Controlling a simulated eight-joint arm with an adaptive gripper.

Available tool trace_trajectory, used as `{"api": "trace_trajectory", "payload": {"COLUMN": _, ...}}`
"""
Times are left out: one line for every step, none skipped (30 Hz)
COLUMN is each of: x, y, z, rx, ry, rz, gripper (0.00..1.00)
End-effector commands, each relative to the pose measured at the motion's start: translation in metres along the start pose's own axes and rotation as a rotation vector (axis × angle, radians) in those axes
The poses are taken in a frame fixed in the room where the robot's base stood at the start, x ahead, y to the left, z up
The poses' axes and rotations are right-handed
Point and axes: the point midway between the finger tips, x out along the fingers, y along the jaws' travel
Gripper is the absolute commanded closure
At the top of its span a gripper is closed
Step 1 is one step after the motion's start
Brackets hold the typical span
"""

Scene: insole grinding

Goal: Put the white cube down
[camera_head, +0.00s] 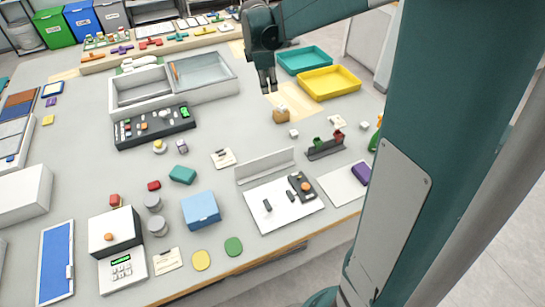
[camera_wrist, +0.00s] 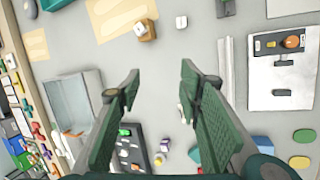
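My gripper (camera_head: 267,84) is over the middle of the table, left of the yellow tray. In the wrist view its two fingers (camera_wrist: 160,76) are wide apart with nothing between them. A small white cube (camera_head: 294,133) rests on the bare table, and it also shows in the wrist view (camera_wrist: 181,22) beyond the fingertips. Beside it stands a tan block (camera_head: 281,116). In the wrist view the tan block (camera_wrist: 148,34) has a white piece (camera_wrist: 140,28) with a dark mark on top; I cannot tell whether that is a second cube.
A yellow tray (camera_head: 329,83) and a teal tray (camera_head: 304,60) lie at the back right. A grey divided bin (camera_head: 142,89) and a dark parts rack (camera_head: 155,127) stand at the left. A metal angle plate (camera_head: 265,167) is in front. Bare table surrounds the cube.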

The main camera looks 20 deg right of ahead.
Motion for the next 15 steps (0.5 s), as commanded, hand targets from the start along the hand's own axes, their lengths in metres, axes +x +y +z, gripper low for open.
{"api": "trace_trajectory", "payload": {"x": -0.01, "y": -0.008, "z": -0.001, "rx": 0.03, "ry": 0.007, "rz": 0.007, "gripper": 0.64}}
{"api": "trace_trajectory", "payload": {"x": -0.015, "y": -0.013, "z": -0.002, "rx": 0.05, "ry": 0.011, "rz": 0.011, "gripper": 0.64}}
{"api": "trace_trajectory", "payload": {"x": -0.022, "y": -0.018, "z": -0.003, "rx": 0.077, "ry": 0.017, "rz": 0.015, "gripper": 0.64}}
{"api": "trace_trajectory", "payload": {"x": -0.027, "y": -0.022, "z": -0.004, "rx": 0.096, "ry": 0.022, "rz": 0.018, "gripper": 0.64}}
{"api": "trace_trajectory", "payload": {"x": -0.032, "y": -0.027, "z": -0.004, "rx": 0.117, "ry": 0.027, "rz": 0.021, "gripper": 0.64}}
{"api": "trace_trajectory", "payload": {"x": -0.039, "y": -0.033, "z": -0.005, "rx": 0.144, "ry": 0.033, "rz": 0.025, "gripper": 0.64}}
{"api": "trace_trajectory", "payload": {"x": -0.043, "y": -0.037, "z": -0.006, "rx": 0.163, "ry": 0.038, "rz": 0.028, "gripper": 0.64}}
{"api": "trace_trajectory", "payload": {"x": -0.048, "y": -0.042, "z": -0.007, "rx": 0.184, "ry": 0.043, "rz": 0.032, "gripper": 0.64}}
{"api": "trace_trajectory", "payload": {"x": -0.054, "y": -0.048, "z": -0.008, "rx": 0.211, "ry": 0.049, "rz": 0.036, "gripper": 0.64}}
{"api": "trace_trajectory", "payload": {"x": -0.059, "y": -0.052, "z": -0.009, "rx": 0.23, "ry": 0.054, "rz": 0.039, "gripper": 0.64}}
{"api": "trace_trajectory", "payload": {"x": -0.063, "y": -0.057, "z": -0.009, "rx": 0.25, "ry": 0.059, "rz": 0.041, "gripper": 0.64}}
{"api": "trace_trajectory", "payload": {"x": -0.069, "y": -0.064, "z": -0.011, "rx": 0.277, "ry": 0.066, "rz": 0.044, "gripper": 0.64}}
{"api": "trace_trajectory", "payload": {"x": -0.073, "y": -0.068, "z": -0.011, "rx": 0.297, "ry": 0.071, "rz": 0.046, "gripper": 0.64}}
{"api": "trace_trajectory", "payload": {"x": -0.077, "y": -0.073, "z": -0.012, "rx": 0.317, "ry": 0.077, "rz": 0.048, "gripper": 0.64}}
{"api": "trace_trajectory", "payload": {"x": -0.082, "y": -0.08, "z": -0.013, "rx": 0.343, "ry": 0.085, "rz": 0.052, "gripper": 0.64}}
